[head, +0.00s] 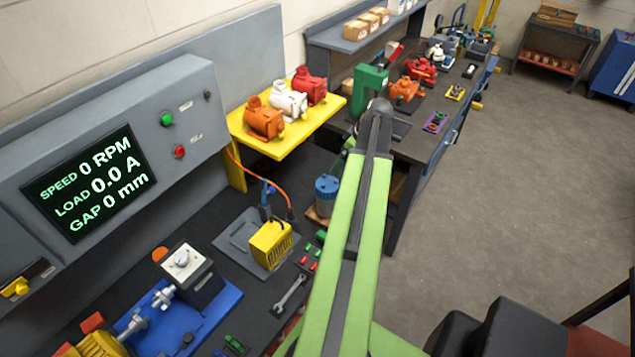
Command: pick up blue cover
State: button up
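A blue, round, can-shaped piece (326,193) stands upright on a small wooden block at the gap between the two benches, just left of my green arm. It is the likeliest blue cover, but the view is too small to be sure. My arm reaches up and away through the middle of the head view to a dark joint. My gripper does not show; it is hidden beyond that joint, so its fingers and anything in them cannot be seen.
A yellow shelf (318,113) carries orange, white and red motors. A yellow box-shaped unit (271,245) on a grey plate, a wrench (290,292) and a blue-based test rig (180,325) lie on the near bench.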

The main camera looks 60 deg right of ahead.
jog(key=b, duration=1.2)
send_near(328, 184)
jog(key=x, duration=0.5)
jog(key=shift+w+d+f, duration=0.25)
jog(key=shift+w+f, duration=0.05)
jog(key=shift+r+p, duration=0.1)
jog(key=shift+p, duration=0.2)
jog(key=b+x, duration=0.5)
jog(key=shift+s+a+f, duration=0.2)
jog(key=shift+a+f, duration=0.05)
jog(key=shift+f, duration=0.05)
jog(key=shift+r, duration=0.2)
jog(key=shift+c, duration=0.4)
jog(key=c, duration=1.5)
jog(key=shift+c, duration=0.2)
